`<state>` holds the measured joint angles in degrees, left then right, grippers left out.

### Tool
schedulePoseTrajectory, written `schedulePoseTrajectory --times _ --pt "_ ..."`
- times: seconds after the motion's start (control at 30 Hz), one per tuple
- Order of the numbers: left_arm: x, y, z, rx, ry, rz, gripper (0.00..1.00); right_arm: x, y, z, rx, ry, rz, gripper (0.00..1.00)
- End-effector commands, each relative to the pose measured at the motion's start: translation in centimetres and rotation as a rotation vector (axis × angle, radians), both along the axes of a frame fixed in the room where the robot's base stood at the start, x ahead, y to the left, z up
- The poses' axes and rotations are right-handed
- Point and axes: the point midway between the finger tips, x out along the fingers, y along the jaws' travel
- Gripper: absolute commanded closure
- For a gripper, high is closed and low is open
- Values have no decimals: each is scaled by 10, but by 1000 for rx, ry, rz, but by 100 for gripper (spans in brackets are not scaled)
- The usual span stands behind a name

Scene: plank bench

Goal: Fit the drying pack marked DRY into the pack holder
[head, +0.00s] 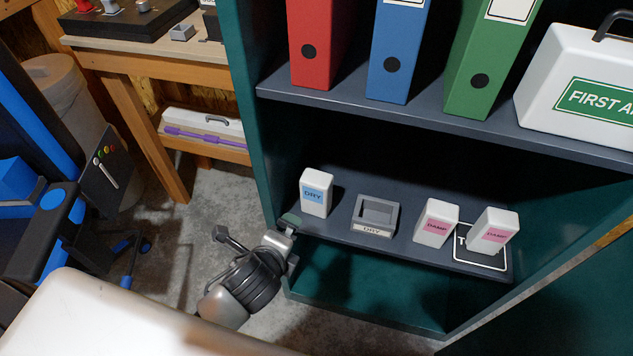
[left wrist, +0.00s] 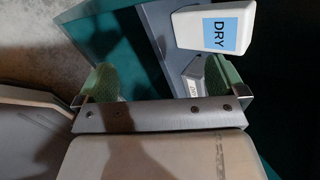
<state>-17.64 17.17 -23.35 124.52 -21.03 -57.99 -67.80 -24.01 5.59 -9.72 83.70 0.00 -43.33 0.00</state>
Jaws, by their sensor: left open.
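The drying pack marked DRY (head: 317,193) is a white block with a blue label. It stands upright on the cabinet's lower shelf, left of the pack holder, and also shows in the left wrist view (left wrist: 186,31). The pack holder (head: 374,230) is a grey open box with a DRY label on its front; its cavity looks empty. In the left wrist view it is mostly hidden behind a finger. My left gripper (head: 256,231) is open and empty, in front of the shelf's left end. Its green-padded fingers (left wrist: 162,82) are wide apart, short of the pack. My right gripper is not seen.
Two white packs with pink DAMP labels, one (head: 436,224) beside the holder and one (head: 494,231) by a partly hidden dark sign plate (head: 482,261), stand to the right. The cabinet's left wall (head: 250,110) and upper shelf (head: 440,127) bound the space.

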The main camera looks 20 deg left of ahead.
Motion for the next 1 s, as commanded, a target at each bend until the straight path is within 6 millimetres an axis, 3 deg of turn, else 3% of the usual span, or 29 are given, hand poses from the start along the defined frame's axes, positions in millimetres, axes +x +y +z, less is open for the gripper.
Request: schedulePoseTrajectory --times 0.03,0.23,0.4,0.5,0.67,1.0 --pt "9 -3 14 118 -32 -95 0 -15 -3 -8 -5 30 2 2" --pt "35 -15 38 613 -154 -460 0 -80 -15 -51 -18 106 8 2" --pt "48 -22 48 936 -227 -668 0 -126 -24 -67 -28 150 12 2" --pt "52 -25 51 1051 -251 -738 0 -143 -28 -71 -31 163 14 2" --pt "59 -28 48 1128 -267 -783 0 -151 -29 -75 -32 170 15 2" --pt "103 -30 29 1131 -267 -783 0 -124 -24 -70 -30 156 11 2"
